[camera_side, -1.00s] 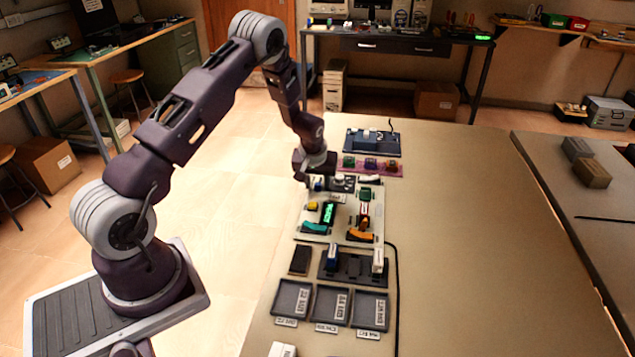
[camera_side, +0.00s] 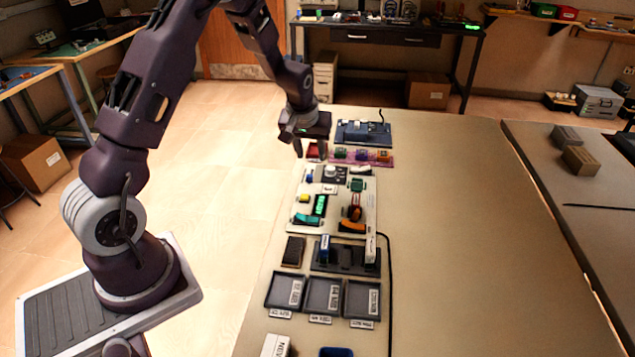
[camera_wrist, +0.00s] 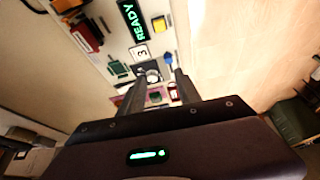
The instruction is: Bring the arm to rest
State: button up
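My gripper (camera_side: 311,152) hangs above the far end of the white panel (camera_side: 335,215), at its left edge, pointing down. In the wrist view my gripper (camera_wrist: 160,85) shows two dark fingers apart with nothing held between them. A silver round knob (camera_wrist: 151,76) on the panel shows in the gap, below the fingers. The panel's green display reads READY (camera_wrist: 133,18); the display also shows in the side view (camera_side: 320,206). The fingers appear clear of the panel.
A pink strip of small coloured parts (camera_side: 365,157) and a blue device (camera_side: 362,133) lie beyond the panel. Three grey trays (camera_side: 322,294) and a dark holder (camera_side: 345,257) lie nearer. A black cable (camera_side: 391,290) runs along the right. The table's right side is clear.

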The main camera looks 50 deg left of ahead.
jog(key=s+d+r+m+t+h, duration=0.1)
jog(key=s+d+r+m, duration=0.1)
jog(key=s+d+r, duration=0.6)
jog(key=s+d+r+m+h, duration=0.15)
jog(key=s+d+r, duration=0.3)
jog(key=r, duration=0.55)
jog(key=s+d+r+m, duration=0.1)
jog(key=s+d, duration=0.3)
jog(key=s, duration=0.4)
jog(key=s+d+r+m+t, duration=0.1)
jog(key=s+d+m, duration=0.3)
jog(key=s, duration=0.5)
